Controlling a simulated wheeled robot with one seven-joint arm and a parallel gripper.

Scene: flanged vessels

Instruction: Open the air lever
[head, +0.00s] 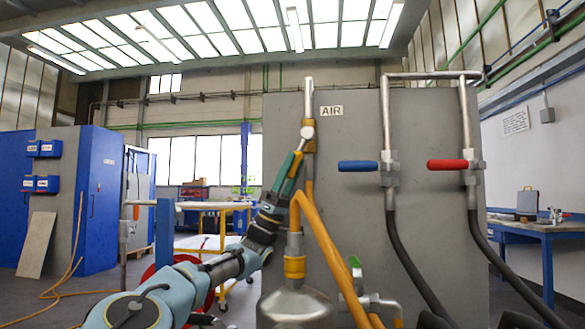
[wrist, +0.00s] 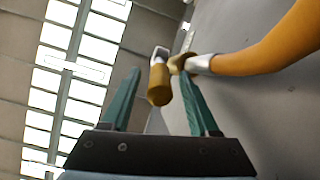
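The air lever has a yellow-orange handle (wrist: 158,85), seen nearly end-on in the wrist view, on a metal valve. In the head view the valve (head: 307,131) sits on a pipe beside the "AIR" label (head: 331,111). My gripper (wrist: 160,76) is open, with one green finger on each side of the handle. Gaps show between the handle and both fingers. In the head view my gripper (head: 297,158) is raised just below the valve; there the handle is hard to separate from the yellow fitting.
A yellow-orange hose (wrist: 262,48) leaves its fitting close beyond the right finger in the wrist view. The grey panel (head: 350,150) stands behind. Blue (head: 357,166) and red (head: 447,165) levers are to the right. A flanged vessel (head: 296,303) stands below.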

